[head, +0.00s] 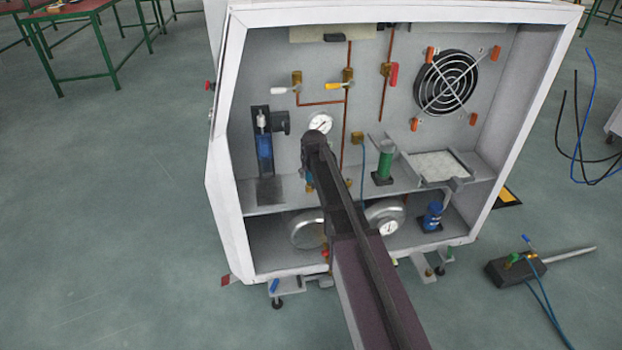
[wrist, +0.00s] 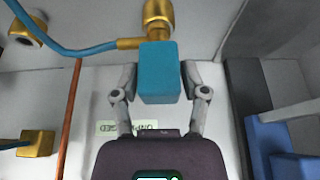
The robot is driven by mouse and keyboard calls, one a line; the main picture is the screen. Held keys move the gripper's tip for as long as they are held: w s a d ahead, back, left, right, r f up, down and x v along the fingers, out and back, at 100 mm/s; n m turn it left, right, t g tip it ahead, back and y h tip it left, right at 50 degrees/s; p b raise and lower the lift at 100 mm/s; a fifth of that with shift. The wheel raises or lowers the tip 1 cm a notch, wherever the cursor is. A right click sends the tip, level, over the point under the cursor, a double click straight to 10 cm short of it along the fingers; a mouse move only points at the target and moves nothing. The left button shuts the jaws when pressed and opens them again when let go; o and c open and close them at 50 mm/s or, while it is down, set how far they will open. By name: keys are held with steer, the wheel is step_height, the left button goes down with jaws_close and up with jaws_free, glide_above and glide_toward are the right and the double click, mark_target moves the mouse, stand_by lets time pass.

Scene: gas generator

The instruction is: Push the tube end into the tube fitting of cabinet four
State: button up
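In the wrist view, my gripper (wrist: 159,72) has its two fingers against the sides of a blue block (wrist: 160,66). The block lies just below a brass fitting (wrist: 158,15). A blue tube (wrist: 70,48) comes in from the upper left and ends in a brass tube end (wrist: 130,43) beside the block and fitting. The block hides part of their meeting, so I cannot tell how deep the tube end sits. In the head view, my arm reaches into the open cabinet (head: 218,190) and hides the fitting and most of my gripper (head: 311,148).
A gauge (head: 320,122) and a fan (head: 446,82) are on the back wall. Yellow-handled (head: 340,86) and white-handled (head: 286,90) valves sit above. A green cylinder (head: 384,165) stands on the shelf to the right. In the wrist view, a copper pipe (wrist: 70,115) runs at left.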

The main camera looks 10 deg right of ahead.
jaws_close()
steer(key=shift+r, duration=0.2)
steer(key=shift+r+p, duration=0.3)
steer(key=shift+p, duration=0.2)
steer(key=shift+r+p, duration=2.15)
steer(key=shift+r+p, duration=1.35)
